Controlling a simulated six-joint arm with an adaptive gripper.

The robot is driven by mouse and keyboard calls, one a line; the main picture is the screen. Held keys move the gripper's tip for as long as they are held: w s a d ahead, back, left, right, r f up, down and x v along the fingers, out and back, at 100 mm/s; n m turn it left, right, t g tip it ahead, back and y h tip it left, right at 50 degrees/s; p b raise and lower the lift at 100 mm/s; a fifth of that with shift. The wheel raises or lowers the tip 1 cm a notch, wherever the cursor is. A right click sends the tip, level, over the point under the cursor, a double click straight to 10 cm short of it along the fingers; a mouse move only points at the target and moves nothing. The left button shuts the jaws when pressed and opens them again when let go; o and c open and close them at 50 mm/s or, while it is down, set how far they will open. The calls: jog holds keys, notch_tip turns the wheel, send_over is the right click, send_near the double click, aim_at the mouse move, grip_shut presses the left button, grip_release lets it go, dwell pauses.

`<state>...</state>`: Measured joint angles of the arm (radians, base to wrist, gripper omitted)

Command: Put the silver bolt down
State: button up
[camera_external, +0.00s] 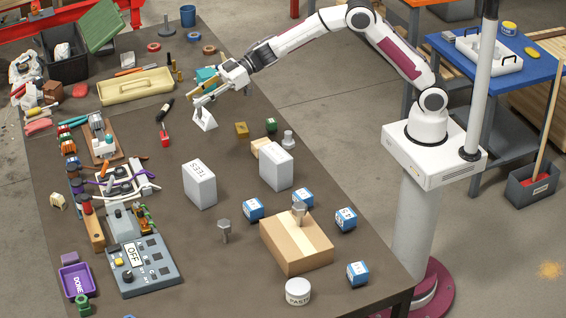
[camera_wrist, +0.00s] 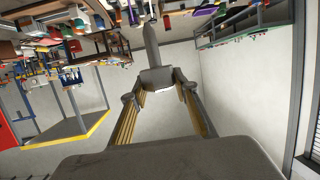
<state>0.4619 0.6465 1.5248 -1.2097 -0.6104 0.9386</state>
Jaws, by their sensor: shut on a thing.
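My gripper (camera_external: 205,92) is over the far middle of the table in the external view, just above a small white stand (camera_external: 205,121). In the wrist view my gripper (camera_wrist: 157,88) is shut on a silver bolt (camera_wrist: 152,45). The bolt's wide head is between the fingertips and its shank points away from the gripper. The held bolt is too small to make out clearly in the external view. Other grey bolts stand on the table (camera_external: 224,231), on a cardboard box (camera_external: 299,213) and near a wooden block (camera_external: 288,139).
White blocks (camera_external: 199,186) and several blue-and-white cubes (camera_external: 252,209) stand nearer the camera. A control box (camera_external: 143,268) and a cream toolbox (camera_external: 135,88) are at the left.

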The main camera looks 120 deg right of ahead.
jog(key=s+a+n+g+y, duration=0.25)
jog(key=a+n+y, duration=0.4)
jog(key=a, duration=2.55)
jog(key=s+a+n+g+y, duration=0.1)
jog(key=s+a+g+y, duration=0.15)
jog(key=a, duration=0.65)
jog(key=s+a+n+g+y, duration=0.15)
jog(key=s+a, duration=0.25)
jog(key=a, duration=0.5)
jog(key=shift+t+h, duration=0.25)
jog(key=f, duration=0.5)
jog(key=shift+s, duration=0.3)
notch_tip(320, 180, down, 6)
jog(key=shift+f, duration=0.15)
jog(key=shift+f, duration=1.85)
